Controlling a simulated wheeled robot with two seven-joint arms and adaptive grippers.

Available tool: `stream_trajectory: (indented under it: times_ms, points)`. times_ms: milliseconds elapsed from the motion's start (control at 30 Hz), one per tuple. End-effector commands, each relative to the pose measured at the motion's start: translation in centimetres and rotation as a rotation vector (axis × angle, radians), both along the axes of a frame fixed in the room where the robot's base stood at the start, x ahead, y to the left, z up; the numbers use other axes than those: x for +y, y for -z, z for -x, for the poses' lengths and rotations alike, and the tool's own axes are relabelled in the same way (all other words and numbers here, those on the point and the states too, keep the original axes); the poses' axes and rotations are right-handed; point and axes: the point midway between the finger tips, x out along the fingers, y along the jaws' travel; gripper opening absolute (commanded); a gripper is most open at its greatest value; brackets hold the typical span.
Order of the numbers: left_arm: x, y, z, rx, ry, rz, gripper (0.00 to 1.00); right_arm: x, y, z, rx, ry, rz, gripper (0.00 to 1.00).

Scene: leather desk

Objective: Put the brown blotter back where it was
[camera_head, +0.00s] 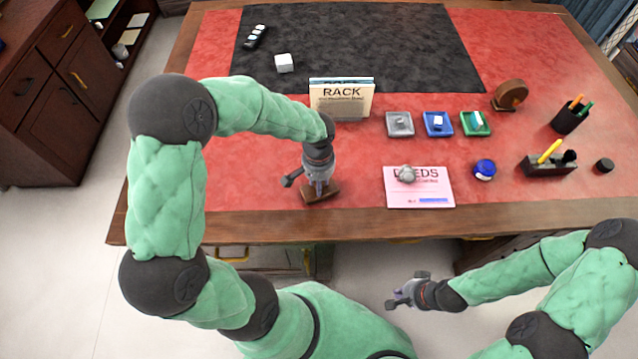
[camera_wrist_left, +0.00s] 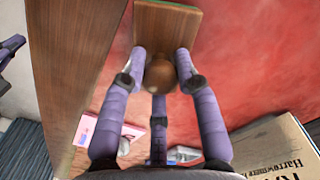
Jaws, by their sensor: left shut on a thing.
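The brown blotter (camera_head: 322,195) is a wooden block with a round knob, at the front left part of the red desk top. In the left wrist view, its flat wooden plate (camera_wrist_left: 165,32) shows beyond the brown knob (camera_wrist_left: 188,72). My left gripper (camera_head: 319,187) comes down from above, its fingers closed around the knob. It also shows in the left wrist view (camera_wrist_left: 160,72). I cannot tell whether the blotter's underside touches the desk. My right gripper (camera_head: 400,294) is empty, fingers apart, in front of the desk edge.
A rack box (camera_head: 341,104) stands behind my left gripper. A pink card (camera_head: 428,190) with a grey lump lies to its right. Farther right are small grey, blue and green trays (camera_head: 475,123), a blue round pot (camera_head: 484,170) and a pen stand (camera_head: 548,165). Red leather left of the blotter is clear.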

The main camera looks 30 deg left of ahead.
Motion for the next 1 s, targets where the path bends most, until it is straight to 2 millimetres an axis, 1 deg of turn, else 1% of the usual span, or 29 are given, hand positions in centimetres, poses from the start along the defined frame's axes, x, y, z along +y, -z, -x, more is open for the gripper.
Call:
stream_trajectory:
  times_ms: [167, 333, 367, 400, 433, 733, 833, 933, 1000]
  points:
    - [0.0, -0.2, -0.1, -0.003, -0.001, -0.001, 0.06, 0.0, -0.1, 0.0, -0.001, 0.0, 0.0, 0.0]
    - [0.0, 0.2, -0.1, -0.002, -0.001, -0.001, 0.06, 0.0, 0.2, 0.0, -0.001, 0.0, 0.0, 0.0]
    - [0.0, 0.2, 0.0, -0.001, 0.0, 0.0, 0.4, 0.0, 0.2, 0.0, -0.001, 0.0, 0.0, 0.0]
    - [0.0, 0.1, 0.0, -0.001, 0.0, 0.0, 0.51, 0.0, 0.1, 0.0, -0.001, 0.0, 0.0, 0.0]
    - [0.0, 0.1, 0.0, -0.001, 0.0, 0.0, 0.55, 0.0, 0.1, 0.0, -0.001, 0.0, 0.0, 0.0]
    - [0.0, 0.1, 0.0, -0.001, 0.0, -0.001, 0.55, 0.0, 0.1, 0.0, -0.001, 0.0, 0.0, 0.0]
    - [0.0, -0.2, 0.0, -0.001, 0.0, -0.001, 0.55, 0.0, -0.2, 0.0, -0.001, 0.0, 0.0, 0.0]
    - [0.0, -1.4, -0.1, -0.003, 0.0, -0.001, 0.55, 0.0, -0.7, 0.0, -0.001, 0.0, 0.0, 0.0]
    - [0.0, -2.6, -0.1, -0.004, 0.0, -0.001, 0.55, 0.0, -1.2, 0.0, -0.001, 0.0, 0.0, 0.0]
